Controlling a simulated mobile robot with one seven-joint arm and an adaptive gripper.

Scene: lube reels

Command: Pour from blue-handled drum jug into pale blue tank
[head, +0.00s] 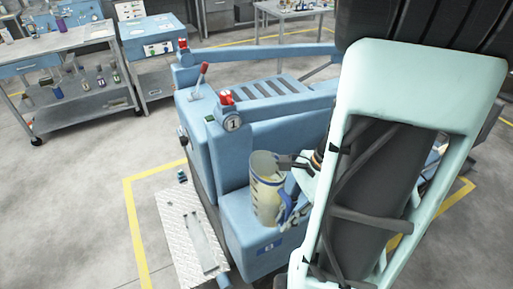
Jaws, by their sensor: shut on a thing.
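The drum jug (266,186) is cream-coloured, with dark markings on its side and a blue handle (285,207) at its lower right. It looks upright, its open rim facing up, in front of the pale blue machine body. My gripper (291,163) is at the jug's right side, shut on it; the exact contact is partly hidden. Below the jug is a pale blue tank-like box (255,243) with a small dark blue label. I cannot tell whether the jug touches it. My arm covers much of the right side, and the jug's contents cannot be made out.
The pale blue machine (262,145) has a red-handled lever (200,80), a round gauge (233,123) and slatted top. A metal tread plate (187,235) lies at its front left. A cart (80,85) with bottles stands back left. Grey floor at left is clear.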

